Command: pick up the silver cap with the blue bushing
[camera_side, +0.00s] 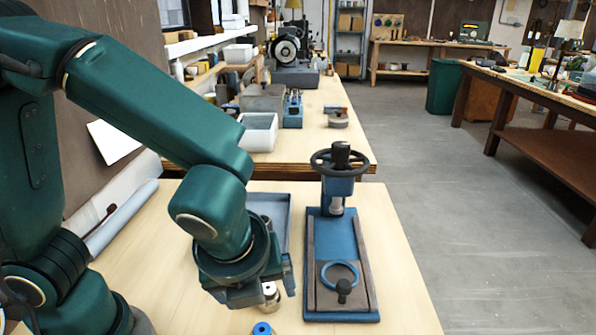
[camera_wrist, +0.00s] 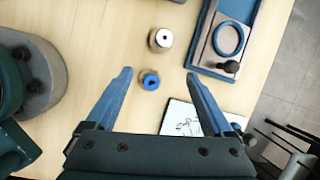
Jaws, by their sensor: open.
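The silver cap with the blue bushing (camera_wrist: 150,82) stands on the wooden table in the wrist view, between the lines of my two fingers and nearer the left fingertip. In the side view only the top of this cap (camera_side: 262,329) shows at the bottom edge. My gripper (camera_wrist: 158,76) is open and empty, its blue fingers spread wide to either side of the cap. The height of the fingertips over the cap is hard to tell. In the side view my gripper (camera_side: 250,290) hangs behind the cap, close to the second cap.
A second cap with a pale bushing (camera_wrist: 160,40) stands just beyond the blue one. A blue press (camera_side: 313,250) with a handwheel stands at right. A blue tray (camera_side: 284,198) lies behind my wrist. A sheet with a drawing (camera_wrist: 180,118) lies near the right finger.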

